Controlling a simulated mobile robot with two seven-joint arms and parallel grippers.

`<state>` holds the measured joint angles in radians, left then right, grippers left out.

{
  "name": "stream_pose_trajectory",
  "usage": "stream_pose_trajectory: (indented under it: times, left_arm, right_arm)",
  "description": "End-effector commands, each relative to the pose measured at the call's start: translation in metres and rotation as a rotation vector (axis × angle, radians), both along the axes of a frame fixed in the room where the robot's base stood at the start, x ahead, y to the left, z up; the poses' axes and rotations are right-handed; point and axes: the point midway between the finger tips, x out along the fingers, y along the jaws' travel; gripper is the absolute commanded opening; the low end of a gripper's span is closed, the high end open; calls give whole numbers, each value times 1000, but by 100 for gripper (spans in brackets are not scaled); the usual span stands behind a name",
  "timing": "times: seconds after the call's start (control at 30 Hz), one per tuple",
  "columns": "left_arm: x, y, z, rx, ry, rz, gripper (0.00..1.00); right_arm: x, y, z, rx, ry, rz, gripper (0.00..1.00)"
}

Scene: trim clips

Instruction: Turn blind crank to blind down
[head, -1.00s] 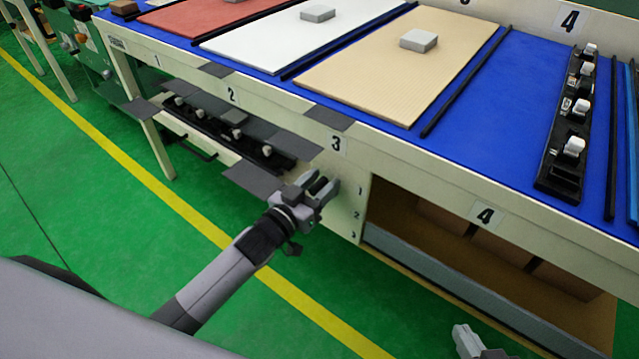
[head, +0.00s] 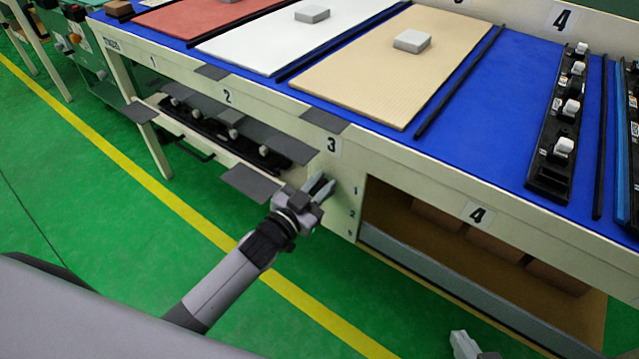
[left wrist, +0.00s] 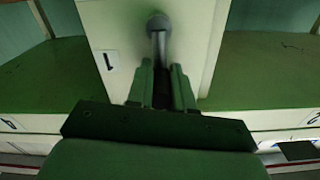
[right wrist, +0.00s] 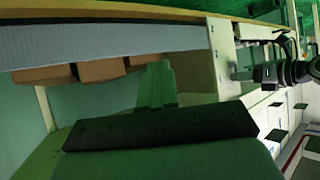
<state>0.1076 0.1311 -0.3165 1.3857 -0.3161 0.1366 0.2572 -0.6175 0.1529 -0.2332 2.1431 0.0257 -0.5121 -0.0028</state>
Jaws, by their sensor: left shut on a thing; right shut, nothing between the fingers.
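The blind crank shows in the left wrist view as a round dark knob with a short rod (left wrist: 158,24) on a pale panel beside a label "1". My left gripper (left wrist: 160,80) is shut on the rod's near end. In the head view my left gripper (head: 322,188) is at the table's front panel below label "3"; the crank is hidden there by the fingers. My right gripper (head: 462,342) is low at the bottom edge of the head view; in the right wrist view (right wrist: 157,85) its fingers are together and empty.
The long blue-topped table (head: 497,110) carries coloured boards with grey blocks and a black rack (head: 553,165). Grey flaps (head: 250,184) stick out along its front. An open compartment (head: 400,212) with brown boxes lies right of my left gripper. Green floor is clear in front.

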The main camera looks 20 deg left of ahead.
Motion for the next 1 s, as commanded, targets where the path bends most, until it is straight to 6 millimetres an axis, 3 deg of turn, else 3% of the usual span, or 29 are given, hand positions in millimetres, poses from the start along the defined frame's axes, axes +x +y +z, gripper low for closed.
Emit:
stream_pose_trajectory:
  times: [0.1,0.13,0.2,0.57,0.77,1.0]
  left_arm:
    - [-1,-1,-1,-1,1,-2,0]
    - [-1,-1,-1,-1,1,-2,28]
    - [-1,-1,-1,-1,1,-2,46]
    - [-4,1,0,-2,2,-1,46]
    - [-27,9,1,-1,4,-1,46]
    - [-57,20,0,-2,4,0,46]
  right_arm:
    - [1,0,0,0,-2,-1,0]
    - [1,0,1,0,-3,-1,0]
    - [1,0,1,0,-4,0,0]
    - [4,0,7,2,-16,0,0]
    - [3,-1,12,7,-11,-5,0]
    - [0,-9,4,-2,13,-22,0]
